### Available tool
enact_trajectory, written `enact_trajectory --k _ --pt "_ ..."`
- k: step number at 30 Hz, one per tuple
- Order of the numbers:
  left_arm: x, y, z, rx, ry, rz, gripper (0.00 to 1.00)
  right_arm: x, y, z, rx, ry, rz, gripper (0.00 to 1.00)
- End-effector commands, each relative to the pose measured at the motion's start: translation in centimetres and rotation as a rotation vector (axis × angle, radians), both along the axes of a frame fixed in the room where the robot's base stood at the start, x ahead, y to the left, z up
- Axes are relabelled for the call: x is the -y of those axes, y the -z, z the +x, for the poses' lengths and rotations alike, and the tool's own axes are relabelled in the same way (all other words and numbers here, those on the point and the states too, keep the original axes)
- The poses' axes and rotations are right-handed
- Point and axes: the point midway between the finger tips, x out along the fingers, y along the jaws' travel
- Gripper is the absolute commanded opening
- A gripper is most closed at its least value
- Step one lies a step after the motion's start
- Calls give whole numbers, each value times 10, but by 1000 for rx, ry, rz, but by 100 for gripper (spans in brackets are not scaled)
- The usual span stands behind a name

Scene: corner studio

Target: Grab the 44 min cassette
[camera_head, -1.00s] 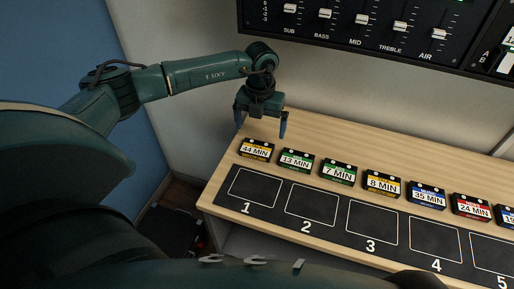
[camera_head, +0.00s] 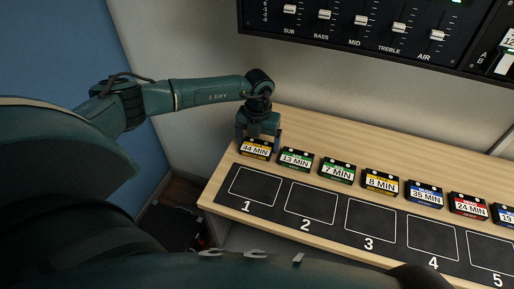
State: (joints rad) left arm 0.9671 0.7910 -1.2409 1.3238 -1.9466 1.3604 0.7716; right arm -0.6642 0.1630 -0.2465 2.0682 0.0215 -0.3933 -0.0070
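The 44 MIN cassette (camera_head: 255,150) has a yellow and white label and lies at the left end of a row on the wooden table. My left gripper (camera_head: 258,142) points down directly over it, with its fingers at the cassette's left and right sides. The fingers look spread about the cassette's width, and their tips are partly hidden. I cannot tell whether they press on it. The cassette appears to rest on the table. My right gripper does not show.
To the right stand the 13 MIN (camera_head: 296,159), 7 MIN (camera_head: 338,171), 8 MIN (camera_head: 380,186), 35 MIN (camera_head: 425,194) and 24 MIN (camera_head: 469,206) cassettes, close together. A black mat (camera_head: 283,189) with numbered squares lies in front. A mixer panel (camera_head: 345,30) is above.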

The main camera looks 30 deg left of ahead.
Motion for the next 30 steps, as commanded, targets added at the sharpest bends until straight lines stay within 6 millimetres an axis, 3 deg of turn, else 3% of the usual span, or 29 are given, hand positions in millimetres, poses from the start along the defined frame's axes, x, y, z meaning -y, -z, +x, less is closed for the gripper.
enact_trajectory --k 10,18,23,30 --pt "0 -1 0 0 0 0 60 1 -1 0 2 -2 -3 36" --pt "0 -4 1 2 0 0 60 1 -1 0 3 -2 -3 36" --pt "0 -27 1 6 0 -2 60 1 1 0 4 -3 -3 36" --pt "0 -75 1 4 0 -1 60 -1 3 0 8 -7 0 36"
